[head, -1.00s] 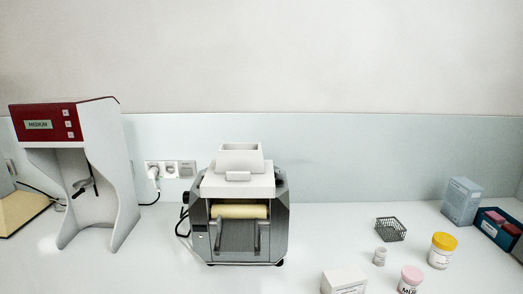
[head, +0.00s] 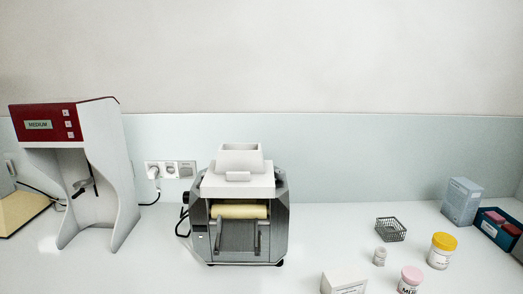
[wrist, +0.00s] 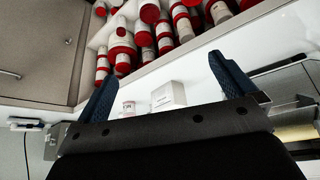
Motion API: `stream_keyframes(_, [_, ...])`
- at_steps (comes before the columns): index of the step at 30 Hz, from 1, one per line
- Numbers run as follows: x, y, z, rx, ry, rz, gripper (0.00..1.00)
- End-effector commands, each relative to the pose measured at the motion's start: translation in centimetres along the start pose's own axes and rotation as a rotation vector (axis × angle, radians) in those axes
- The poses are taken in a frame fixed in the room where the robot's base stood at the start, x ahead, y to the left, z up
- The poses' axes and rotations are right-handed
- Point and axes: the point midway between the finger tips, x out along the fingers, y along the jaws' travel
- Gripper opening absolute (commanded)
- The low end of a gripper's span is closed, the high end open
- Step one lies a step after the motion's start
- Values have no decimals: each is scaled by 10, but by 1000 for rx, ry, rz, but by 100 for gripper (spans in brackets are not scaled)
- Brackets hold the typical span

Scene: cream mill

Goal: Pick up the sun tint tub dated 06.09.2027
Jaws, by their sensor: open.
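No label or date is legible enough to tell which tub is the sun tint tub dated 06.09.2027. In the wrist view, several white tubs with red lids (wrist: 122,42) stand close together in a pale-walled compartment beyond my fingers. In the head view, a yellow-lidded tub (head: 441,251) and a pink-lidded tub (head: 410,280) stand on the counter at the right. The pink-lidded one has dark lettering, cut off by the frame. My gripper (wrist: 163,65) has two blue fingers set wide apart, with nothing held between them. My gripper is not in the head view.
A roller mill (head: 237,215) stands mid-counter and a red-topped machine (head: 75,170) at left. At right are a wire basket (head: 390,229), small jar (head: 380,257), white box (head: 344,283), grey-blue carton (head: 461,201) and dark blue bin (head: 497,236). The counter between mill and basket is clear.

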Motion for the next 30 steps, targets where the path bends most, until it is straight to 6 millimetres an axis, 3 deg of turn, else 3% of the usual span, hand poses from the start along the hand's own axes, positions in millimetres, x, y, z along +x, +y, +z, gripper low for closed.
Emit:
stream_keyframes(10, [-1,0,-2,2,-1,1,91])
stream_keyframes(14, [-8,3,-21,22,-6,10,91])
stream_keyframes(17, [-17,9,-53,58,-13,25,91])
stream_keyframes(22, [-31,24,-122,137,-26,60,91])
stream_keyframes(30, [-34,57,-228,263,-46,117,91])
